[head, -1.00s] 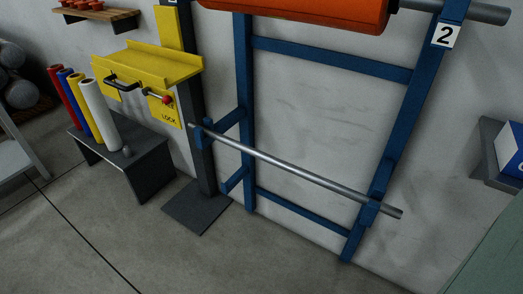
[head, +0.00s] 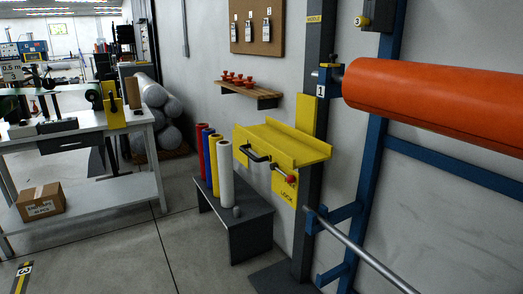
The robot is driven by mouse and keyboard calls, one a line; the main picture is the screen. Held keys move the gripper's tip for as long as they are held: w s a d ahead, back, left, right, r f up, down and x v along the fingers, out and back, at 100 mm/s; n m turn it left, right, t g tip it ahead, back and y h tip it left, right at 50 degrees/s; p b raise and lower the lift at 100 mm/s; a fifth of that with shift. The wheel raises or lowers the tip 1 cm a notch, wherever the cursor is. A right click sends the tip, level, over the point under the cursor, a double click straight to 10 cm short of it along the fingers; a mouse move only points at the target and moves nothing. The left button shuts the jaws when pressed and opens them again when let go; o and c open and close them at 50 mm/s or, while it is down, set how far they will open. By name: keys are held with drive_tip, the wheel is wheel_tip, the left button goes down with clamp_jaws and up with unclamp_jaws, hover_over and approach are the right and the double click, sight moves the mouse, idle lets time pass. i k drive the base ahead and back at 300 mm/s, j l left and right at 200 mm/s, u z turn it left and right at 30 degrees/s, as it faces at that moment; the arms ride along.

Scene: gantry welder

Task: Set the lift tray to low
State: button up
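The yellow lift tray (head: 290,140) is mounted on a dark upright post (head: 312,205) in the middle right of the head view. A dark handle (head: 257,157) and a red-knobbed lever (head: 290,179) are on its front. A yellow plate with partly readable lock lettering (head: 284,193) hangs below the lever. The post carries a yellow "MIDDLE" label (head: 314,19), well above the tray. My gripper is not in view.
A dark low bench (head: 236,225) with several coloured rolls stands left of the tray. A blue rack with an orange roll (head: 430,98) and a lower steel bar (head: 365,255) is at right. A white table (head: 80,140) stands far left. Floor between is clear.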

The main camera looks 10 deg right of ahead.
sight(292, 149)
drive_tip(key=i+j, duration=0.2)
drive_tip(key=i, duration=0.2)
drive_tip(key=i+j, duration=0.15)
drive_tip(key=i, duration=0.2)
drive_tip(key=i+j+u, duration=0.1)
drive_tip(key=i, duration=0.3)
drive_tip(key=j, duration=0.1)
